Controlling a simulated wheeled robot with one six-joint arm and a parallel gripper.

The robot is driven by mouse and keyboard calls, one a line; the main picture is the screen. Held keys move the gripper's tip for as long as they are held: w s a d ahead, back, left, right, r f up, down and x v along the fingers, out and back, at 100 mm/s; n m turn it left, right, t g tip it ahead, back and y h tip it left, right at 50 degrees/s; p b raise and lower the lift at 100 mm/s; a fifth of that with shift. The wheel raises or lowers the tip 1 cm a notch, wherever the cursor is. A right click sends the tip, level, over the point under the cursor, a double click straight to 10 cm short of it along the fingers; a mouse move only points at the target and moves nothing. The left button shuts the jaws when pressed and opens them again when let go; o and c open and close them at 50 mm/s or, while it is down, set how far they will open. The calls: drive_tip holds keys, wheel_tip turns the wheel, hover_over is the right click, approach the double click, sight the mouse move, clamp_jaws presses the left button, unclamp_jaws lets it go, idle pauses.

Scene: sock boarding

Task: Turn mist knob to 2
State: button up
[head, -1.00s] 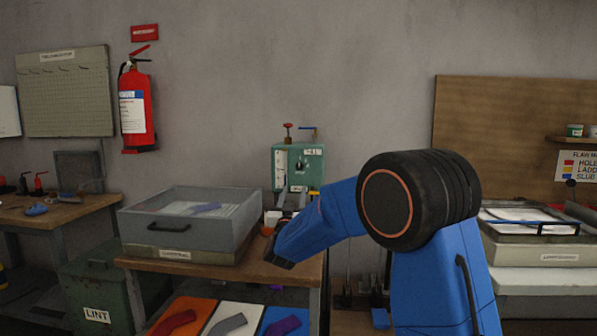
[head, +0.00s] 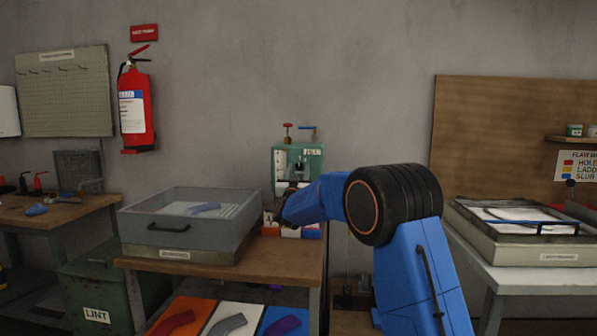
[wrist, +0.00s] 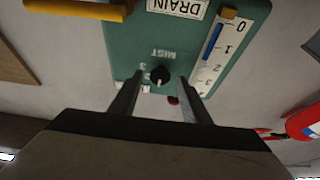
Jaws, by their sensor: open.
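The green control box (head: 312,165) stands against the wall behind the table; it fills the top of the wrist view (wrist: 130,50), upside down. Its small black mist knob (wrist: 160,74) sits below the MIST label (wrist: 160,54) in that view. A white mark shows at the knob's lower edge; the numeral it points at cannot be read. My gripper (wrist: 158,98) is open, its two fingers spread on either side of the knob in the picture. Contact with the knob does not show. In the head view my gripper (head: 285,212) is dark and partly merges with the box's front.
A scale (wrist: 215,50) numbered 0 to 3 and a DRAIN label (wrist: 178,7) are beside the knob. A yellow bar (wrist: 75,9) juts out near the box's corner. Small bins (head: 290,231) sit below the box.

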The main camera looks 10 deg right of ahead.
drive_tip(key=shift+w, duration=0.15)
drive_tip(key=c, duration=1)
drive_tip(key=shift+m+h, duration=0.3)
drive_tip(key=shift+m, duration=0.3)
drive_tip(key=m+g+h, duration=0.1)
drive_tip(key=m, duration=0.3)
drive_tip(key=shift+a+h, duration=0.1)
drive_tip(key=shift+h, duration=0.3)
drive_tip(key=m+g+h, duration=0.1)
drive_tip(key=m, duration=0.2)
drive_tip(key=m+g+h, duration=0.1)
drive_tip(key=m, duration=0.3)
drive_tip(key=shift+r+g, duration=0.1)
drive_tip(key=shift+g, duration=0.3)
drive_tip(key=shift+a+m, duration=0.1)
drive_tip(key=shift+m, duration=0.2)
